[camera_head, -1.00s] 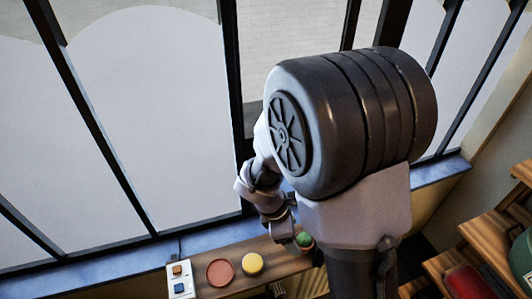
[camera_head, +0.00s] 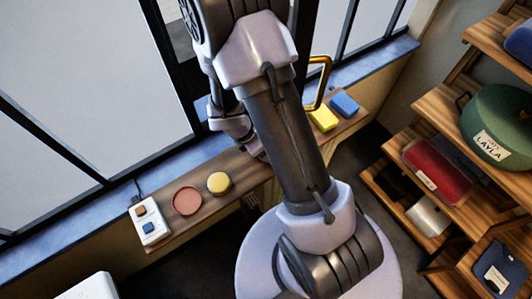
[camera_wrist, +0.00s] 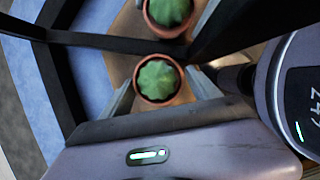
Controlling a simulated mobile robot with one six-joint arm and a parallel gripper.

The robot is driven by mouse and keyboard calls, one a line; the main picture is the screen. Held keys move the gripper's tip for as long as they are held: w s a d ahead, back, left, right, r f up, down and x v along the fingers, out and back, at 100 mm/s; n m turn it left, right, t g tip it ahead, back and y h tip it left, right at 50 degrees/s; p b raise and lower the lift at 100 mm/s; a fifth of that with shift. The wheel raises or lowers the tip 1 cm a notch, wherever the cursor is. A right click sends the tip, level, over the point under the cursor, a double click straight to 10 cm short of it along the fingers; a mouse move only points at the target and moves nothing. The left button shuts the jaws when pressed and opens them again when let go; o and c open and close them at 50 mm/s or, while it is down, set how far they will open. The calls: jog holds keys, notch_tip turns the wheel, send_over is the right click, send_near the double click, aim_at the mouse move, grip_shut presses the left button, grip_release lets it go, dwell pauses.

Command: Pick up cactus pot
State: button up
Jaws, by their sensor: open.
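A green ribbed cactus in a round terracotta pot (camera_wrist: 158,82) shows near the middle of the wrist view. My gripper (camera_wrist: 161,88) is open, with one pale finger to the left of this pot and one to the right. Contact with the pot cannot be made out. Another similar cactus pot (camera_wrist: 169,14) is cut off by the top edge of the wrist view; I cannot tell whether it is a reflection. In the head view my arm hides the cactus and the gripper's fingers.
A wooden shelf (camera_head: 165,219) runs below the windows. It holds a white switch panel (camera_head: 149,221), a red disc (camera_head: 187,201), a yellow disc (camera_head: 219,183), a yellow block (camera_head: 322,118) and a blue block (camera_head: 344,104). Stepped wooden shelves with bags stand at the right.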

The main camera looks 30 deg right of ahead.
jog(key=shift+d+f, duration=0.15)
jog(key=shift+f, duration=0.25)
jog(key=shift+r, duration=0.1)
